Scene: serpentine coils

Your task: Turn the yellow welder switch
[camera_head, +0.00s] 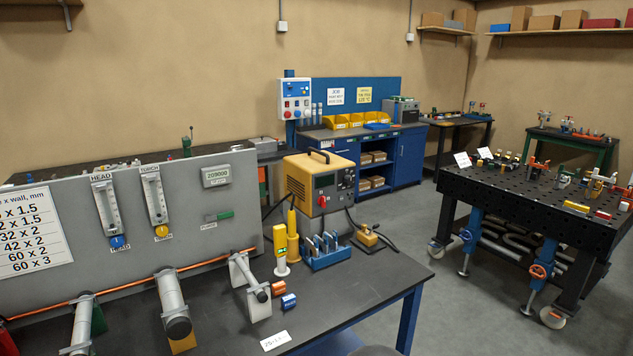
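The yellow welder (310,170) is a box with a black top handle, standing behind the near workbench. More small controls show on the darker side to the right (346,180). Which of these is the switch, and how it is set, is too small to tell. My gripper is not in view.
The near workbench (365,290) carries a grey panel (50,285) with flow meters, an orange tube, clamps and a blue rack (328,257). A yellow pedal-like box (367,238) with a cable lies right of the welder. A black perforated table (520,205) stands right, with free floor between.

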